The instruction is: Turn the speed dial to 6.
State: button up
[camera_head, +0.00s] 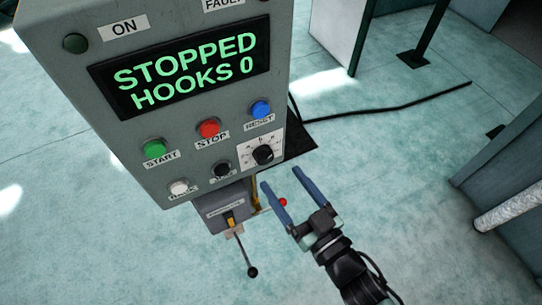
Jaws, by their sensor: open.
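The speed dial (263,155) is a black knob on a white scale plate at the lower right of the grey control panel (190,50). The scale numbers are too small to read, and I cannot tell where the knob points. My gripper (281,184) is open and empty, with two blue fingers pointing up and left. In the picture its fingertips are just below and right of the dial, apart from it. The panel's display (188,70) reads STOPPED, HOOKS 0.
Green START (154,149), red STOP (208,128) and blue RESET (261,110) buttons sit near the dial, with a white (179,187) and a black button (222,170) below. A lever with a black ball (252,271) hangs under the panel. A black cable (390,106) crosses the floor.

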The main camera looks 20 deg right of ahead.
aim_at(267, 159)
jog(key=w, duration=0.4)
jog(key=w+p, duration=0.1)
jog(key=w, duration=0.1)
jog(key=shift+a, duration=0.35)
jog(key=shift+s, duration=0.1)
grip_shut()
jog(key=shift+n, duration=0.4)
jog(key=n, duration=0.3)
jog(key=shift+r, duration=0.1)
jog(key=shift+a+n, duration=0.1)
jog(key=shift+n, duration=1.8)
